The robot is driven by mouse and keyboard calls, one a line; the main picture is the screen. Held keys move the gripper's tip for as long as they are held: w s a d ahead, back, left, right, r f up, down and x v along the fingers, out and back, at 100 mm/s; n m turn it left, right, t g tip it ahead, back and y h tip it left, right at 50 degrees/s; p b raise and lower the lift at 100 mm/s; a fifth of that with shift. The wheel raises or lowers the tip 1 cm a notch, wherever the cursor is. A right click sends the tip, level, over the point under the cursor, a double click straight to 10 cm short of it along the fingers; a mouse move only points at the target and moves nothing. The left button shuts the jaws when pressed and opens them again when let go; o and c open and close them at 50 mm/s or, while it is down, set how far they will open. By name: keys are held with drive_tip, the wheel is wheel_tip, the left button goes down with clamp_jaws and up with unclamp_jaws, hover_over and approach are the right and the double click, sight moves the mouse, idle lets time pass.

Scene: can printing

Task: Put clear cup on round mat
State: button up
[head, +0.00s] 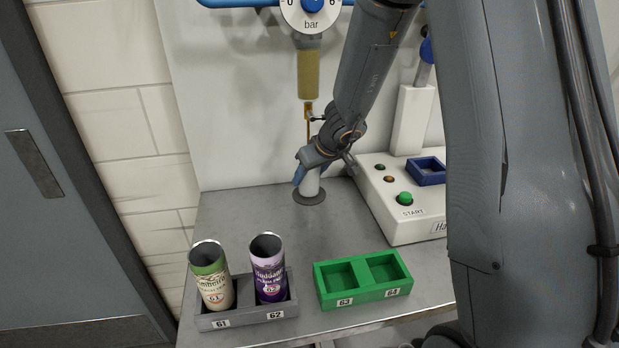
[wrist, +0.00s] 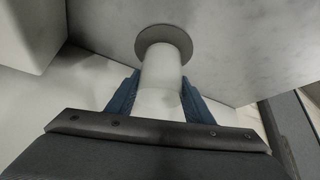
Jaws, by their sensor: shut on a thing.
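The clear cup (head: 311,186) is a pale, whitish cylinder at the back of the table. It also shows in the wrist view (wrist: 161,66). My gripper (head: 309,178) is shut on it, with a blue finger (wrist: 122,92) on either side. The round mat (head: 309,200) is a dark grey disc, also seen in the wrist view (wrist: 180,38). The cup is upright at the mat, its base within the disc's outline in both views. I cannot tell whether the base touches the mat.
A grey holder (head: 248,314) at the front left carries a green-and-cream can (head: 213,280) and a purple can (head: 268,272). An empty green holder (head: 350,293) stands to its right. A white START-button machine (head: 400,222) is at the right. A nozzle (head: 308,110) hangs above the mat.

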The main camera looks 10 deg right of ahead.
drive_tip(key=shift+f, duration=0.4)
drive_tip(key=shift+f+b, duration=0.15)
drive_tip(key=shift+b, duration=0.15)
drive_tip(key=o, duration=1)
drive_tip(key=shift+o, duration=0.2)
drive_tip(key=shift+s+r+p, duration=0.1)
drive_tip(key=shift+r+p, duration=0.25)
drive_tip(key=shift+r, duration=0.1)
drive_tip(key=p+v, duration=0.1)
drive_tip(key=v, duration=1)
drive_tip(key=s+f+m+g+h, duration=0.1)
drive_tip(key=s+f+m+g, duration=0.1)
drive_tip(key=s, duration=0.8)
drive_tip(key=s+f+m+g+h, duration=0.1)
drive_tip(key=s+f+m+g, duration=0.1)
drive_tip(key=s, duration=0.9)
drive_tip(key=shift+s+d+f+g, duration=0.15)
drive_tip(key=shift+s+f+g, duration=0.1)
drive_tip(key=shift+f+g, duration=0.05)
